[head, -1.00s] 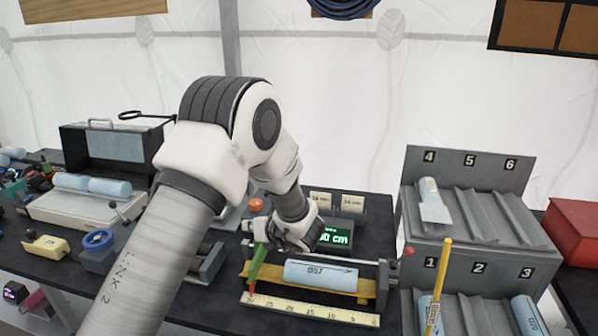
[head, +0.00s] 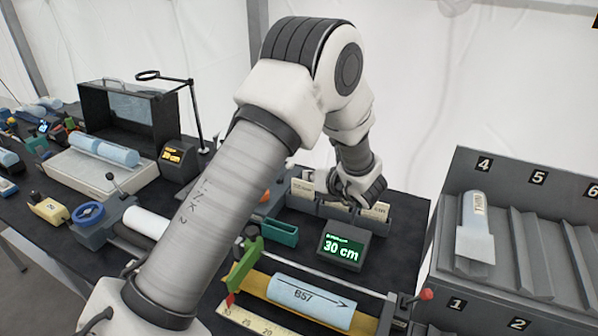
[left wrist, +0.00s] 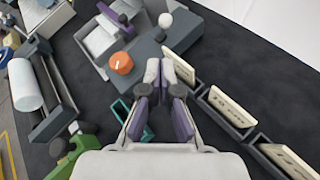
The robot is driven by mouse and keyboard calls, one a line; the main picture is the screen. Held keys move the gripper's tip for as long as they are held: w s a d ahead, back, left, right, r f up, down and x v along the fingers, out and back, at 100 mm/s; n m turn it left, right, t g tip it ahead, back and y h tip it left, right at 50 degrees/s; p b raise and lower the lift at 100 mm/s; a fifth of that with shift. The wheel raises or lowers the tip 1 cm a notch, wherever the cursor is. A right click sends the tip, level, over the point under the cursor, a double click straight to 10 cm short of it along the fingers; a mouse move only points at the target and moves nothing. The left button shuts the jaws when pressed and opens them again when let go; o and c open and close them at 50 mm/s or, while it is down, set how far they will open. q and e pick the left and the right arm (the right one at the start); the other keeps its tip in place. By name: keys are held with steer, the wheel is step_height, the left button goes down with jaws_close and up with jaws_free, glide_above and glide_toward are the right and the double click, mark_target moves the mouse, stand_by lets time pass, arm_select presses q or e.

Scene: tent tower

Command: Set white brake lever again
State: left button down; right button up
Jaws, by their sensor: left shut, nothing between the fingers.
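My left gripper (head: 358,196) is shut and empty, low over the back of the table beside the card holders. In the left wrist view its closed fingertips (left wrist: 166,72) point toward a grey device (left wrist: 165,42). A small white knob (left wrist: 165,19), which may be the white brake lever, stands at that device's far side, apart from the fingertips. An orange knob (left wrist: 121,62) sits left of the fingertips. In the head view my arm hides most of this device. My right gripper is not in view.
Card holders (left wrist: 228,107) stand close right of the gripper. A teal open box (head: 281,232) and a display reading 30 cm (head: 341,250) are in front. A blue cylinder (head: 312,301) lies on the measuring bench. A numbered rack (head: 520,215) stands at right.

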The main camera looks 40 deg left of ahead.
mark_target(295, 179)
arm_select(q)
steer(key=p+x, duration=0.3)
steer(key=x, duration=0.6)
steer(key=shift+w+a+f, duration=0.25)
steer(key=shift+w, duration=0.05)
steer(key=shift+w+a+f, duration=0.1)
steer(key=shift+w+f, duration=0.05)
steer(key=shift+f, duration=0.05)
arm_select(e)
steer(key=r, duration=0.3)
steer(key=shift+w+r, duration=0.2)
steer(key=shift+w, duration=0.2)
arm_select(q)
steer(key=shift+r, duration=0.1)
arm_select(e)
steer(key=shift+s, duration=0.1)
arm_select(q)
steer(key=shift+a, duration=0.1)
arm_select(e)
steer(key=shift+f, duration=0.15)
